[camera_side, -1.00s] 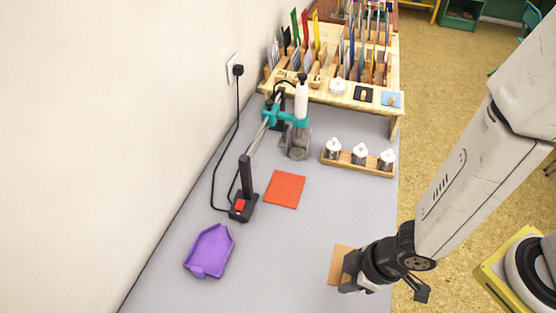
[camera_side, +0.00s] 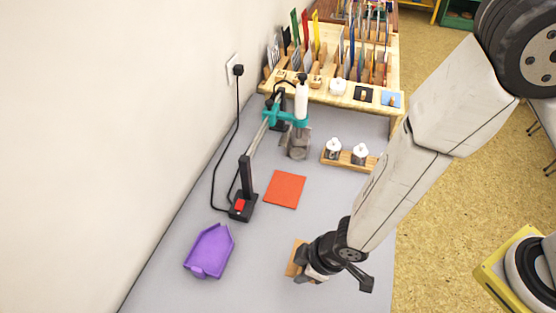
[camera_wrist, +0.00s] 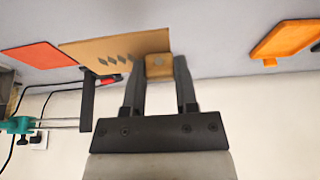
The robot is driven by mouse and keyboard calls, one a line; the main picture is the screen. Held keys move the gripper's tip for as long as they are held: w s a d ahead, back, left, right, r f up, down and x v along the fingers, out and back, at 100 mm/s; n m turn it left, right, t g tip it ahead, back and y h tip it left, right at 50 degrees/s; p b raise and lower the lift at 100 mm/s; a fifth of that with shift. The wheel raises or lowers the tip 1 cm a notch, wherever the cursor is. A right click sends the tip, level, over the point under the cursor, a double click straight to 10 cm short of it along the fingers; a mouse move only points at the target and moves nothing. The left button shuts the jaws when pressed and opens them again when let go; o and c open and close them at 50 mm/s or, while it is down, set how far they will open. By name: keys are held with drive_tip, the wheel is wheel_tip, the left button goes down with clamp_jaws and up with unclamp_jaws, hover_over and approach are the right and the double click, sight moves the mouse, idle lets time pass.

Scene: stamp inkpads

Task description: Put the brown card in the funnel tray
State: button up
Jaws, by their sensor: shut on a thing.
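The brown card (camera_side: 293,258) is in my gripper (camera_side: 303,276) over the near right part of the grey table in the side view. In the wrist view the card (camera_wrist: 105,46) shows a row of dark diamonds, and my gripper (camera_wrist: 158,68) is shut on a small wooden block (camera_wrist: 159,66) at the card's edge. The purple funnel tray (camera_side: 209,251), with raised sides and a narrow end, lies empty to the left of the card. The wrist view shows an orange tray-like shape (camera_wrist: 288,38) at upper right; I cannot tell if it is the same tray.
A red-orange card (camera_side: 285,189) lies mid-table. A black stand with a red switch (camera_side: 240,205) and a teal clamp (camera_side: 285,116) stand along the wall. A wooden holder with white-topped pots (camera_side: 345,158) is farther back. Table between card and tray looks clear.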

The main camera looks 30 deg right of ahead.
hover_over(274, 280)
drive_tip(key=s+d, duration=0.1)
drive_tip(key=f, duration=0.5)
drive_tip(key=shift+s+d+f, duration=0.15)
drive_tip(key=shift+s+f, duration=0.05)
drive_tip(key=shift+f, duration=0.05)
drive_tip(key=shift+f, duration=0.1)
drive_tip(key=shift+w+f, duration=0.2)
drive_tip(key=shift+f, duration=1.5)
drive_tip(key=shift+f, duration=0.2)
drive_tip(key=o, duration=0.9)
drive_tip(key=shift+r, duration=0.2)
